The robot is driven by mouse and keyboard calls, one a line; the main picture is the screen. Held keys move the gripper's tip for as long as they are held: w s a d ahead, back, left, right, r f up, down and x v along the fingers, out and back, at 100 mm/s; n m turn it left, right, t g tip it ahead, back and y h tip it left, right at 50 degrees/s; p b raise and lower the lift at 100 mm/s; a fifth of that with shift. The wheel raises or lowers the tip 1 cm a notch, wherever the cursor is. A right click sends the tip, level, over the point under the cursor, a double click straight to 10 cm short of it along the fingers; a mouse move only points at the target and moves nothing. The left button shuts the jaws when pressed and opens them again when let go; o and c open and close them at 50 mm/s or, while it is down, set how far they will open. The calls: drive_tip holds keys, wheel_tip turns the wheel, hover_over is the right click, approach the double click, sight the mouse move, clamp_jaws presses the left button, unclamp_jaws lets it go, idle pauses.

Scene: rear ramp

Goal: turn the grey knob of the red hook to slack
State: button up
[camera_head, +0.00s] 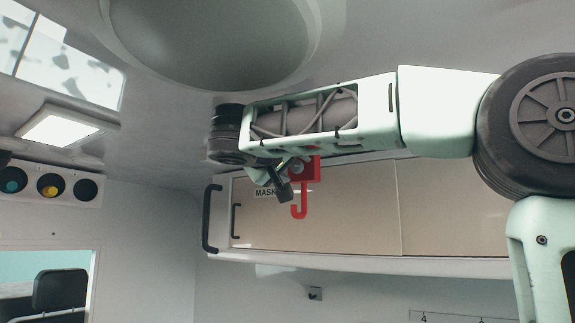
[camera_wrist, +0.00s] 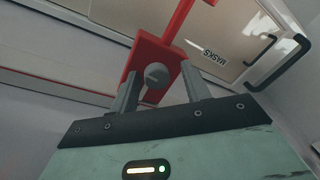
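The red hook (camera_head: 303,172) hangs below my arm in the head view, in front of the cabinet. Its red plate (camera_wrist: 145,55) fills the upper middle of the wrist view, with a red bar running up from it. The round grey knob (camera_wrist: 157,75) sits on this plate and shows a slot or line across its face. My gripper (camera_wrist: 159,70) is open, with one grey finger on each side of the knob in the picture. Gaps show between the fingers and the knob. I cannot tell whether the fingertips reach past its face.
A beige overhead cabinet (camera_head: 350,210) with the label MASKS (camera_head: 266,193) and a dark handle (camera_head: 211,218) stands behind the hook. The ceiling (camera_head: 170,110) is close above my arm. A seat (camera_head: 60,290) shows at lower left.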

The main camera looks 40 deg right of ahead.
drive_tip(key=shift+s+d, duration=0.2)
drive_tip(key=shift+s, duration=0.4)
drive_tip(key=c, duration=0.8)
drive_tip(key=shift+s+r, duration=0.1)
drive_tip(key=shift+w+a+r, duration=0.15)
drive_tip(key=shift+w+a, duration=0.2)
drive_tip(key=shift+a, duration=0.05)
